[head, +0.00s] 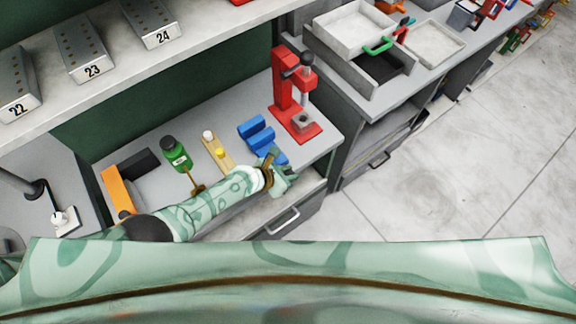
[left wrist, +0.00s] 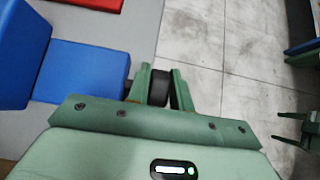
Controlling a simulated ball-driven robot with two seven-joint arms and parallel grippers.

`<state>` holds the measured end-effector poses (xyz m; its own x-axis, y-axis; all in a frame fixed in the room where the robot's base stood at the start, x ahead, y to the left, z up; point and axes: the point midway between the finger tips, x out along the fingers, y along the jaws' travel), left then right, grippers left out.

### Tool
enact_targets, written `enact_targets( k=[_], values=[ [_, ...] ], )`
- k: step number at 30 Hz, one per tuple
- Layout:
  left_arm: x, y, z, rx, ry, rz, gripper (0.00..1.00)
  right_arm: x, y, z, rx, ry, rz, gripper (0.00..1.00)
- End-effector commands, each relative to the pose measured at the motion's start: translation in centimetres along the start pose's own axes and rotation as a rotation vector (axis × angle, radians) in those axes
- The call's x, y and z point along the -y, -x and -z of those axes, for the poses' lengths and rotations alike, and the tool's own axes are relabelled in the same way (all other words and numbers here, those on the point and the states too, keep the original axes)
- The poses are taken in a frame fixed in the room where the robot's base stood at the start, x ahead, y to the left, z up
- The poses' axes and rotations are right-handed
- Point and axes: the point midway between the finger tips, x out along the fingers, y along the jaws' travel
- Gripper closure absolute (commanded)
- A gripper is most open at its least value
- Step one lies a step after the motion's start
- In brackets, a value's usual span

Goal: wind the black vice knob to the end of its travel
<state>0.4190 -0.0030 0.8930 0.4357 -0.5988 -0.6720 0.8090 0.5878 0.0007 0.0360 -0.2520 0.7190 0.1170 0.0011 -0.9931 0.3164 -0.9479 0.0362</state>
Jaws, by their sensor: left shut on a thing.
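The blue vice (head: 256,132) lies on the grey bench top, and its blue blocks also show at the left of the left wrist view (left wrist: 82,72). The black vice knob (left wrist: 159,88) sits between the two green fingers of my left gripper (left wrist: 160,86), which is shut on it at the near end of the vice. In the head view my left gripper (head: 279,170) is beside the vice and hides the knob.
A red press (head: 292,98) stands behind the vice at the bench's right end. A drawer handle (head: 283,221) juts out below.

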Motion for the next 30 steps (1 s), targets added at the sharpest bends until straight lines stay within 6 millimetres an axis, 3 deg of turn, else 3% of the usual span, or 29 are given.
enact_targets(
  k=[12, 13, 14, 24, 30],
  values=[
    [0.0, -0.1, -0.1, -0.028, 0.001, 0.000, 1.00, -0.1, 0.6, 0.1, 0.000, 0.000, 0.000, 0.35],
    [0.0, -0.1, -0.1, -0.028, 0.001, 0.000, 0.75, -0.1, 0.6, 0.1, 0.000, 0.000, 0.000, 0.35],
    [0.0, -0.1, -0.1, -0.028, 0.001, 0.000, 0.69, -0.1, 0.6, 0.1, 0.000, 0.000, 0.000, 0.35],
    [0.0, 0.3, -0.1, -0.029, 0.001, 0.001, 0.69, -0.1, 0.9, 0.1, 0.000, 0.000, -0.001, 0.35],
    [0.0, 3.3, -0.6, -0.030, 0.002, 0.000, 0.69, -0.2, 3.8, 0.5, -0.002, 0.000, -0.001, 0.35]
  ],
)
